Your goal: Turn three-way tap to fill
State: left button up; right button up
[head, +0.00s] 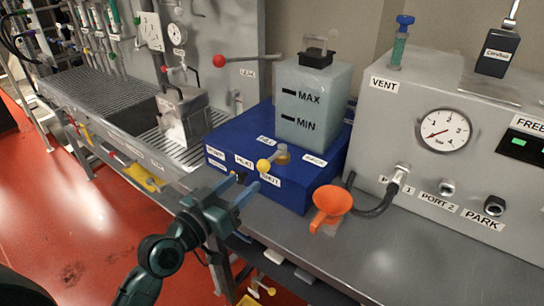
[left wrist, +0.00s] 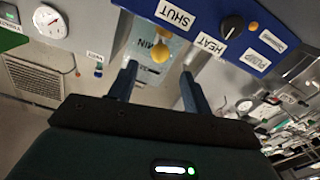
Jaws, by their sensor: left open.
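The three-way tap (head: 283,156) has a brass-coloured body and a yellow ball on its handle (head: 263,165). It stands on a blue unit (head: 307,198) below a tank marked MAX and MIN. The handle points left in the head view, above the label SHUT (head: 270,180). A label that seems to read FILL (head: 265,140) lies behind it. My left gripper (head: 243,184) is open and empty, in front of and below the ball. In the left wrist view the yellow ball (left wrist: 159,51) shows between and beyond the open fingers (left wrist: 158,80), apart from them. My right gripper is out of view.
The pale tank (head: 313,105) stands behind the tap. An orange funnel (head: 332,202) is on the bench to the right. A grey console (head: 455,130) with a gauge and hose stands further right. A red-knobbed lever (head: 220,61) juts out behind. The bench front right is clear.

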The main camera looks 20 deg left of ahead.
aim_at(262, 167)
pick_arm(q)
jog(key=p+x, duration=0.1)
jog(key=x, duration=0.9)
jog(key=shift+w+d+f, duration=0.1)
jog(key=shift+w+f, duration=0.05)
jog(key=shift+w, duration=0.15)
grip_shut()
